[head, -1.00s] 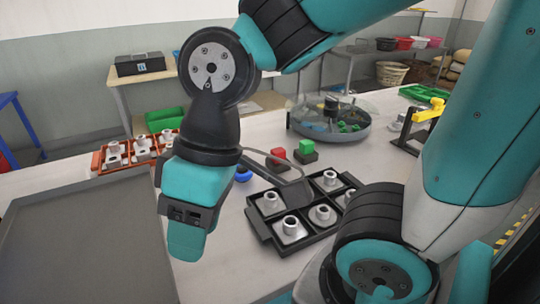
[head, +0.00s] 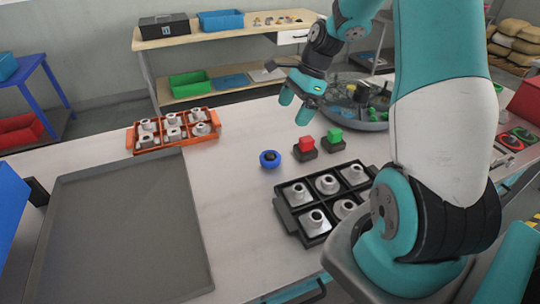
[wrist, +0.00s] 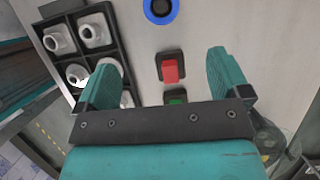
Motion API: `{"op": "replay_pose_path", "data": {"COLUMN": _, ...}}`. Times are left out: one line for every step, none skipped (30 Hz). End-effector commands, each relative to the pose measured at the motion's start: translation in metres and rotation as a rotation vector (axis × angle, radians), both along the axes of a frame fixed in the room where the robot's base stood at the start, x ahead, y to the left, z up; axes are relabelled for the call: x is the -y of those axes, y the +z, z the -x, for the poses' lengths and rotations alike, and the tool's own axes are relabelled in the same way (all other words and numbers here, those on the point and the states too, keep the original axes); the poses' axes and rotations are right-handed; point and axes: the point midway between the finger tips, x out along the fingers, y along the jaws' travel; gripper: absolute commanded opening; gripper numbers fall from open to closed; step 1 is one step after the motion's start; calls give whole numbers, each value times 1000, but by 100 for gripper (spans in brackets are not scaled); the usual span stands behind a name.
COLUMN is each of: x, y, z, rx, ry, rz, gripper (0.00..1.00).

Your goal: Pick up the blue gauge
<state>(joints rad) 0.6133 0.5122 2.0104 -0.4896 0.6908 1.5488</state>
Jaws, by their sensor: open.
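The blue gauge (head: 270,159), a round blue ring with a dark centre, lies on the pale table left of the red block. It also shows in the wrist view (wrist: 160,9), cut off by the top edge. My gripper (head: 296,106) is above the table, behind and to the right of the gauge in the head view. In the wrist view my gripper (wrist: 164,64) has its two teal fingers wide apart with nothing held. The gauge is beyond the fingertips, apart from them.
A red block (head: 306,144) and a green block (head: 334,136) sit on dark bases near the gauge. A black tray (head: 286,208) of white fittings stands in front.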

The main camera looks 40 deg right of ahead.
Motion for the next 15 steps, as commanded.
{"op": "replay_pose_path", "data": {"x": -6, "y": -11, "z": -1, "rx": -6, "ry": 5, "rz": -4, "gripper": 94}}
{"op": "replay_pose_path", "data": {"x": -9, "y": -17, "z": -1, "rx": -5, "ry": 6, "rz": -5, "gripper": 94}}
{"op": "replay_pose_path", "data": {"x": -13, "y": -26, "z": -2, "rx": -5, "ry": 8, "rz": -3, "gripper": 94}}
{"op": "replay_pose_path", "data": {"x": -16, "y": -32, "z": -3, "rx": -5, "ry": 8, "rz": -3, "gripper": 94}}
{"op": "replay_pose_path", "data": {"x": -18, "y": -38, "z": -4, "rx": -6, "ry": 8, "rz": -3, "gripper": 94}}
{"op": "replay_pose_path", "data": {"x": -22, "y": -47, "z": -5, "rx": -5, "ry": 9, "rz": -2, "gripper": 94}}
{"op": "replay_pose_path", "data": {"x": -25, "y": -53, "z": -6, "rx": -5, "ry": 9, "rz": -2, "gripper": 94}}
{"op": "replay_pose_path", "data": {"x": -27, "y": -59, "z": -6, "rx": -4, "ry": 10, "rz": -2, "gripper": 94}}
{"op": "replay_pose_path", "data": {"x": -30, "y": -66, "z": -7, "rx": -4, "ry": 10, "rz": -2, "gripper": 94}}
{"op": "replay_pose_path", "data": {"x": -32, "y": -71, "z": -8, "rx": -4, "ry": 9, "rz": -1, "gripper": 94}}
{"op": "replay_pose_path", "data": {"x": -34, "y": -76, "z": -8, "rx": -3, "ry": 10, "rz": -1, "gripper": 94}}
{"op": "replay_pose_path", "data": {"x": -36, "y": -81, "z": -9, "rx": -1, "ry": 9, "rz": 0, "gripper": 94}}
{"op": "replay_pose_path", "data": {"x": -37, "y": -84, "z": -10, "rx": -1, "ry": 9, "rz": 0, "gripper": 94}}
{"op": "replay_pose_path", "data": {"x": -38, "y": -87, "z": -10, "rx": 0, "ry": 10, "rz": 0, "gripper": 94}}
{"op": "replay_pose_path", "data": {"x": -39, "y": -89, "z": -11, "rx": 1, "ry": 9, "rz": 0, "gripper": 94}}
